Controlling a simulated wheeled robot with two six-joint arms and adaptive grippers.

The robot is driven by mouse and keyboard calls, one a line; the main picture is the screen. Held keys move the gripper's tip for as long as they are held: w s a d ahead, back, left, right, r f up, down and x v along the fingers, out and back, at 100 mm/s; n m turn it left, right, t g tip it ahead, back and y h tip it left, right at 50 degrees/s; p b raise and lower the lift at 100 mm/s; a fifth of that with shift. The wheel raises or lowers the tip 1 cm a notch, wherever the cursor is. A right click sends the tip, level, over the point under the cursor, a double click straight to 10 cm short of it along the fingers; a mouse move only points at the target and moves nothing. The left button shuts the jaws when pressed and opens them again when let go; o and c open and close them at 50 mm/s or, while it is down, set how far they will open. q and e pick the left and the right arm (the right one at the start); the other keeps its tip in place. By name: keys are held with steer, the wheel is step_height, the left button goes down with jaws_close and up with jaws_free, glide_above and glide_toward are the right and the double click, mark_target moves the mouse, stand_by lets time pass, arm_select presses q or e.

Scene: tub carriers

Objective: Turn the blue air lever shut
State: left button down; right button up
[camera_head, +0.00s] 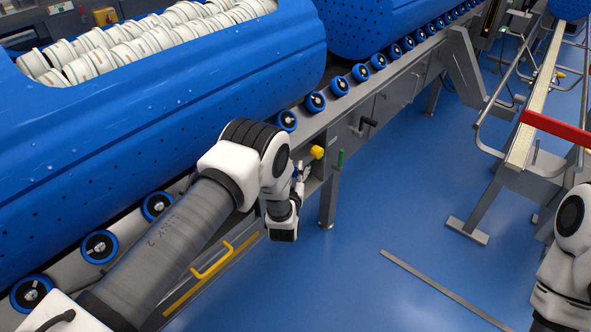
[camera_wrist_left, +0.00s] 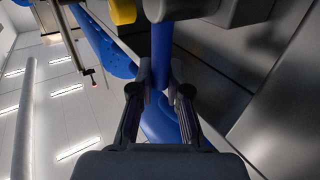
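The blue air lever (camera_wrist_left: 162,48) stands as an upright blue bar in the left wrist view, and its wider near part shows between the fingers. My left gripper (camera_wrist_left: 161,85) has its fingers drawn close on either side of the bar, with no clear gap, and looks shut on it. In the head view my left gripper (camera_head: 299,183) is at the conveyor frame, mostly hidden behind my wrist; only a speck of blue shows there. A yellow knob (camera_head: 317,152) is just beyond it and also shows in the wrist view (camera_wrist_left: 122,11). My right gripper is out of view.
A green handle (camera_head: 340,158) and a black handle (camera_head: 368,123) are farther along the frame. A blue perforated tub (camera_head: 190,120) with white rolls (camera_head: 120,45) sits on rollers above. A yellow grab handle (camera_head: 212,262) is below my left arm. The blue floor (camera_head: 390,220) is open.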

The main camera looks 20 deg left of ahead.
arm_select(q)
steer(key=shift+w, duration=0.1)
steer(key=shift+s+a+f+n+t+y+b, duration=0.2)
steer(key=shift+s+n+t+y+b, duration=0.6)
steer(key=shift+b, duration=0.55)
steer(key=shift+s+a+f+n+t+y+b, duration=0.15)
steer(key=shift+s+a+n+t+y+b, duration=0.2)
steer(key=shift+n+t+b, duration=0.8)
steer(key=shift+s+a+f+n+t+y+b, duration=0.15)
steer(key=shift+s+n+t+y+b, duration=0.55)
steer(key=shift+b, duration=0.85)
steer(key=c, duration=1.1)
jaws_free()
steer(key=shift+w, duration=0.1)
steer(key=shift+c, duration=0.2)
